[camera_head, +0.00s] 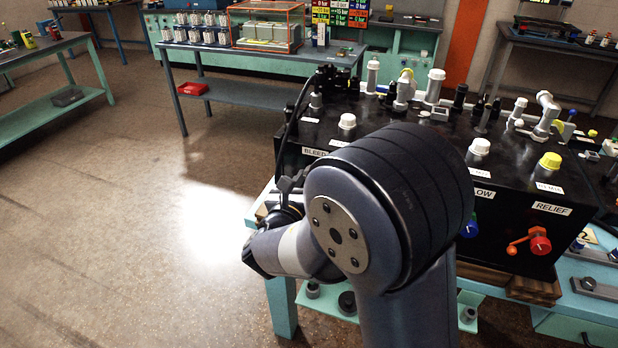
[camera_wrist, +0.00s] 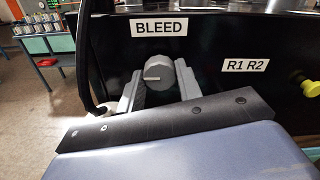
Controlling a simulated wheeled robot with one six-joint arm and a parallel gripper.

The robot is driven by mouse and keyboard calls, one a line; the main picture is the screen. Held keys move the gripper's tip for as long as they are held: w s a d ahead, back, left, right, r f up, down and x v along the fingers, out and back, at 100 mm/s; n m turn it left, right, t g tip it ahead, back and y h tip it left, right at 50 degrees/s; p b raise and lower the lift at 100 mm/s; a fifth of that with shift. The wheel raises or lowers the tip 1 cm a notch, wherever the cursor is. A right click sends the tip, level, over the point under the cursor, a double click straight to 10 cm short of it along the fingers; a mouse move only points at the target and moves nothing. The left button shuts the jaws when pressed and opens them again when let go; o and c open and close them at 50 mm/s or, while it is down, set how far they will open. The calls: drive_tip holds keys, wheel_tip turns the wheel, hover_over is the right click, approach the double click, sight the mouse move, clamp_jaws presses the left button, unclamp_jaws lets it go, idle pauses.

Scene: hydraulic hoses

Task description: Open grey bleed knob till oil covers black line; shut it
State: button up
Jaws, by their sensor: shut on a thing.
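The grey bleed knob (camera_wrist: 158,70) sits on the front of a black panel, just under a white BLEED label (camera_wrist: 158,27). A pale pointer line on it lies roughly level and points left. My gripper (camera_wrist: 157,84) is shut on the knob, one grey finger on each side. I cannot make out the oil or the black line in either view.
A black hose (camera_wrist: 85,70) hangs close to the left of my gripper. An R1 R2 label (camera_wrist: 247,65) and a yellow knob (camera_wrist: 302,82) are to the right. A red knob with an orange lever (camera_head: 538,241) sits under RELIEF. The floor at left is clear.

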idle(0.3)
drive_tip(key=o, duration=1)
drive_tip(key=shift+c, duration=0.2)
drive_tip(key=b+v, duration=0.2)
drive_tip(key=v, duration=0.8)
drive_tip(key=shift+s, duration=0.4)
drive_tip(key=shift+a, duration=0.1)
drive_tip(key=p+x, duration=0.2)
drive_tip(key=x, duration=0.8)
drive_tip(key=shift+w, duration=0.4)
